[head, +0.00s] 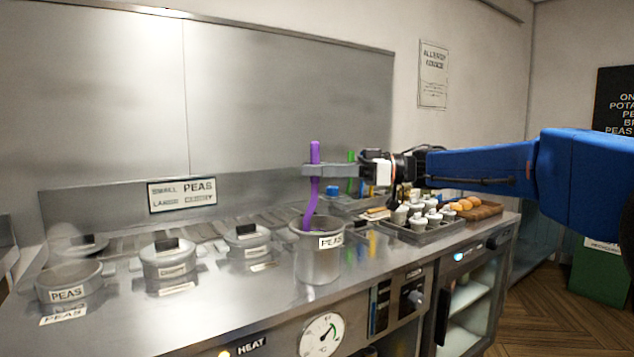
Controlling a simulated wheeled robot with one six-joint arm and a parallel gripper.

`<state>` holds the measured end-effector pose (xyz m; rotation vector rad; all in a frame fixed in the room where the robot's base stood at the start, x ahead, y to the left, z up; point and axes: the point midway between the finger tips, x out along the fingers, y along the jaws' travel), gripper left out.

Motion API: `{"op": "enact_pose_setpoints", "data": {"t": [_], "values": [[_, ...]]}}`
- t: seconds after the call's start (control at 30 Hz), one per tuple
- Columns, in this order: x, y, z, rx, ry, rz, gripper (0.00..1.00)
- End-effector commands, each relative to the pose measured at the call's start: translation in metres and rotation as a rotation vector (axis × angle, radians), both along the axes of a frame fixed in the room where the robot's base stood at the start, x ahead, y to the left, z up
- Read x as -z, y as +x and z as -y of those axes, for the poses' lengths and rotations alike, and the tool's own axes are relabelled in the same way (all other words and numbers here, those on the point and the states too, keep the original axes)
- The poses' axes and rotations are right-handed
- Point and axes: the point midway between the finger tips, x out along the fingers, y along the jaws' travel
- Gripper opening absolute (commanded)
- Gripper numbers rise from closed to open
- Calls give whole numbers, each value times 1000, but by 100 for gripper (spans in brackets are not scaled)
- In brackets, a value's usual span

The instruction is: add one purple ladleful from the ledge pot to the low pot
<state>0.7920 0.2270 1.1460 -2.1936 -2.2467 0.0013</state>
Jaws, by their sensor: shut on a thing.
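My gripper (316,170) is shut on the upright handle of the purple ladle (311,204). The ladle's lower end goes down inside the tall steel pot (318,266), labelled PEAS, and its bowl is hidden there. This tall pot stands near the counter's front edge and seems to be the ledge pot. The low, wide, open pot (68,285), also labelled PEAS, stands at the far left of the counter. The contents of both pots cannot be made out.
Two lidded pots (168,262) (247,243) stand between the low pot and the tall pot. A tray of small white cups (418,233) and a wooden board with round brown items (478,208) lie to the right. A green handle (351,157) shows behind my gripper.

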Motion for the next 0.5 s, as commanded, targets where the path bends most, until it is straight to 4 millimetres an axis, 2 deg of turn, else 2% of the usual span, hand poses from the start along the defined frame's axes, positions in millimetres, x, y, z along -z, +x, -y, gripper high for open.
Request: {"op": "enact_pose_setpoints", "data": {"t": [0.5], "values": [[-46, 0, 0, 0, 0, 2, 0]]}}
